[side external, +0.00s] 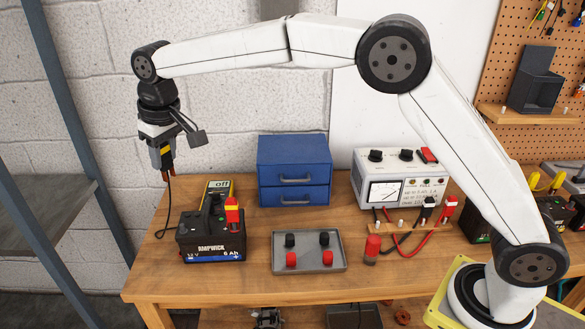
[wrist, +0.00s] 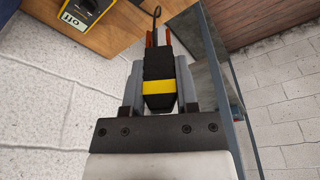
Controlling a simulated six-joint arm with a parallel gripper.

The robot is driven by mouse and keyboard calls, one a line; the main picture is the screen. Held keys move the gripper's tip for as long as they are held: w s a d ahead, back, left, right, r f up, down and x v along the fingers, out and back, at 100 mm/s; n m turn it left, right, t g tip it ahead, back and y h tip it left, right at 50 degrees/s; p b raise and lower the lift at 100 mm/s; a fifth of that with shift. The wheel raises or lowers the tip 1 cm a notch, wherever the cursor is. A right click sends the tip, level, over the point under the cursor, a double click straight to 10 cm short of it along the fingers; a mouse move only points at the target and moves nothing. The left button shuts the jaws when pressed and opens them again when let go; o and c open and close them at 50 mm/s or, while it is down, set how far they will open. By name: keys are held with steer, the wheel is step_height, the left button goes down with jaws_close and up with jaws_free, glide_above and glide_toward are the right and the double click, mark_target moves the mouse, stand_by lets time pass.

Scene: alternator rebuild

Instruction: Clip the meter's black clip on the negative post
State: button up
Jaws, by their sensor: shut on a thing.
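My gripper (side external: 162,155) is shut on the meter's black clip (wrist: 158,70), which has a yellow band and copper-coloured jaws. It holds the clip high above the table's left end, jaws pointing down. The clip's thin black lead (side external: 170,205) hangs down towards the meter. The yellow meter (side external: 217,187), its display reading "off", stands behind the black Ampwick battery (side external: 205,241); part of it also shows in the wrist view (wrist: 72,22). A red clip with a yellow band (side external: 232,214) sits on the battery's right side. The negative post is too small to make out clearly.
A grey tray (side external: 309,268) with black and red caps lies right of the battery. A blue drawer cabinet (side external: 294,170) stands behind it. A white charger (side external: 402,178) with leads is further right. The wall is close behind the table.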

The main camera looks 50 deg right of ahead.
mark_target(168, 169)
step_height(168, 169, down, 11)
steer(key=shift+f, duration=0.15)
stand_by(0.4)
steer(key=shift+f, duration=0.2)
stand_by(0.3)
steer(key=shift+f, duration=0.9)
steer(key=o, duration=1)
steer(key=shift+c, duration=0.2)
steer(key=shift+r, duration=4.25)
